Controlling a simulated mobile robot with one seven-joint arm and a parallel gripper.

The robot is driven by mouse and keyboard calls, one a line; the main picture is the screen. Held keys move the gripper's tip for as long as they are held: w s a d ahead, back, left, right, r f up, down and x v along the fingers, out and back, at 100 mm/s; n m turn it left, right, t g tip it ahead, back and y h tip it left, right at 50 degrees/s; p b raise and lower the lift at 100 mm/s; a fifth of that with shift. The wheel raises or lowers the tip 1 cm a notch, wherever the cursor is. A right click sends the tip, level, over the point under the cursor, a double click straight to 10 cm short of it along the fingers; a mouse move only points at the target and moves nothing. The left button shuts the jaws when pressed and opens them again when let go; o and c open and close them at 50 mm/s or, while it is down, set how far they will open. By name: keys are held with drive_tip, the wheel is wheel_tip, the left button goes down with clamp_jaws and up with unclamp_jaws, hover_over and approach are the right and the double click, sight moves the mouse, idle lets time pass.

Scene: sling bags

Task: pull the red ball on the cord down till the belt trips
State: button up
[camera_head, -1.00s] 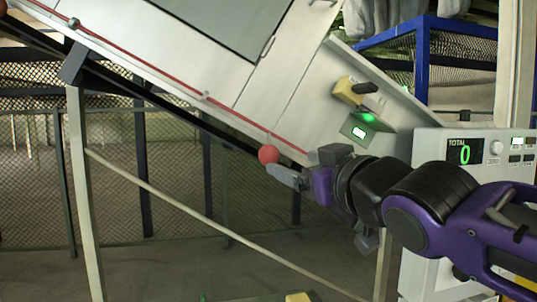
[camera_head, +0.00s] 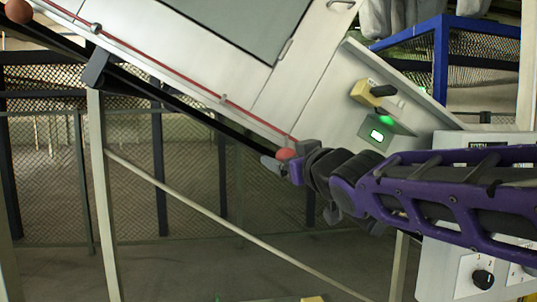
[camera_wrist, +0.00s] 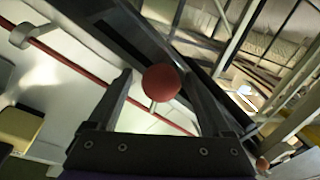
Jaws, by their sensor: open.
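The red ball (camera_head: 287,154) hangs at the lower end of the red cord (camera_head: 180,71) along the conveyor's lower edge. In the head view my gripper (camera_head: 284,160) is at the ball and partly hides it. In the wrist view the ball (camera_wrist: 161,82) shows between my two spread fingers, with a gap to the left finger. Its closeness to the right finger and its depth between them are hard to judge. My gripper is open. The belt's motion cannot be told.
A second, brownish ball (camera_head: 18,11) sits at the upper left. A yellow box with a black knob (camera_head: 366,92) is on the conveyor panel. A slanted brace and a leg (camera_head: 103,200) stand below left. The white cabinet (camera_head: 445,268) is partly behind my arm.

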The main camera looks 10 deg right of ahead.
drive_tip(key=shift+a, duration=0.1)
clamp_jaws()
idle(0.3)
drive_tip(key=shift+f, duration=0.1)
